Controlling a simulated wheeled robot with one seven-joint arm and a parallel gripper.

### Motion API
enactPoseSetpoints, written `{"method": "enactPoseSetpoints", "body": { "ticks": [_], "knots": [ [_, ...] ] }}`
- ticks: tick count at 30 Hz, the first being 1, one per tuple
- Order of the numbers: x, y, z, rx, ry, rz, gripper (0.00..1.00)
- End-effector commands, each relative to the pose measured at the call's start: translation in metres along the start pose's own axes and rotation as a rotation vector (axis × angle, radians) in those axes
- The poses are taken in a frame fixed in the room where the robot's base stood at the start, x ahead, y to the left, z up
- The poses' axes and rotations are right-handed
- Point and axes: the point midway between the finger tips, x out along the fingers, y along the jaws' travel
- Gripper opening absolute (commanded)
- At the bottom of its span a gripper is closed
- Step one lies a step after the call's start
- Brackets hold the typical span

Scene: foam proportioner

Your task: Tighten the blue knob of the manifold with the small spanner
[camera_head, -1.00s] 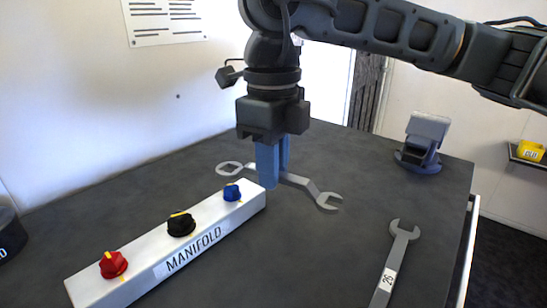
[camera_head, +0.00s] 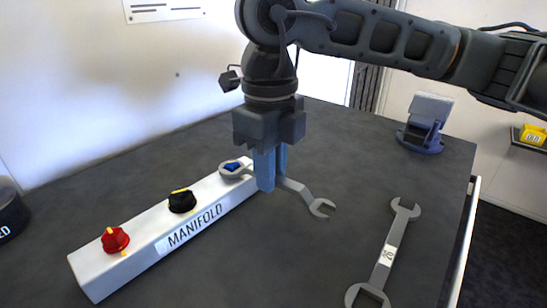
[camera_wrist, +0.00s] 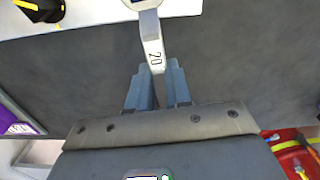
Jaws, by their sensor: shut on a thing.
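The white manifold (camera_head: 150,238) lies on the dark table, with its blue knob (camera_head: 233,166) at the far end. My gripper (camera_head: 265,188) is shut on the grey small spanner (camera_head: 297,188) at its shaft. The spanner's ring end lies over the blue knob, whose blue top shows inside the ring; I cannot tell how far down the ring sits. The open end points right, away from the manifold. In the wrist view the spanner (camera_wrist: 152,50), marked 20, runs up from between the fingers (camera_wrist: 157,88), and its ring is cut off at the top edge.
The manifold also carries a black knob (camera_head: 182,201) and a red knob (camera_head: 115,240). A larger spanner (camera_head: 384,258) lies on the table at the right. A grey device (camera_head: 424,124) stands at the back right. The table between the larger spanner and the manifold is clear.

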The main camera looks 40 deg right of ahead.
Motion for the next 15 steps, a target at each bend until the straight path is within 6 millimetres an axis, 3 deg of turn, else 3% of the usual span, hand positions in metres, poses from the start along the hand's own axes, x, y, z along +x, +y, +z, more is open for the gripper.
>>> {"method": "enactPoseSetpoints", "body": {
  "ticks": [15],
  "knots": [
    [-0.003,0.018,0.002,0.212,0.001,0.003,0.00]
  ]
}}
